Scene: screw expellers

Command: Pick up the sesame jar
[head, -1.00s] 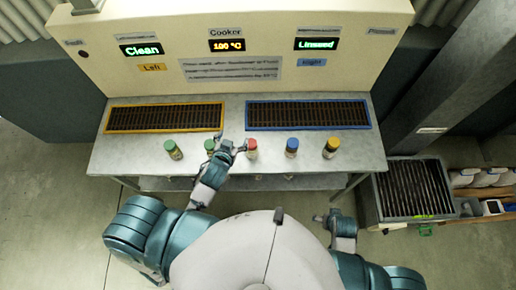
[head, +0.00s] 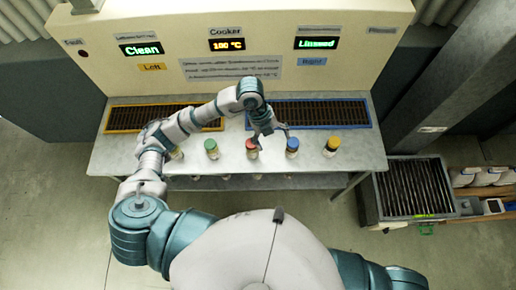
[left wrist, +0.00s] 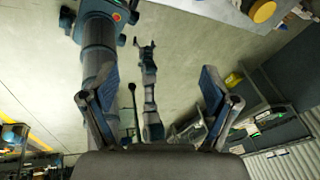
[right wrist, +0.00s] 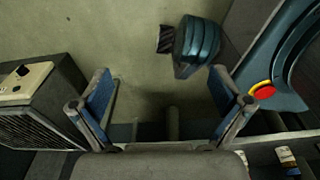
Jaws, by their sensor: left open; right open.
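Several small jars with coloured lids stand upright in a row along the front of the metal table: a green-lidded jar (head: 211,149), a red-lidded jar (head: 252,149), a blue-lidded jar (head: 292,148) and a yellow-lidded jar (head: 331,147). Another jar (head: 175,154) at the left is partly hidden by my left arm. I cannot read which is sesame. My left gripper (head: 272,138) is open and empty above the row, by the red and blue lids; its spread fingers (left wrist: 157,95) show in the left wrist view. My right gripper (right wrist: 163,92) is open and empty over floor.
Behind the jars lie a yellow-framed grate (head: 118,119) and a blue-framed grate (head: 335,113), below the cooker panel (head: 230,45). A dark grated bin (head: 412,190) stands right of the table. Floor is open at the left.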

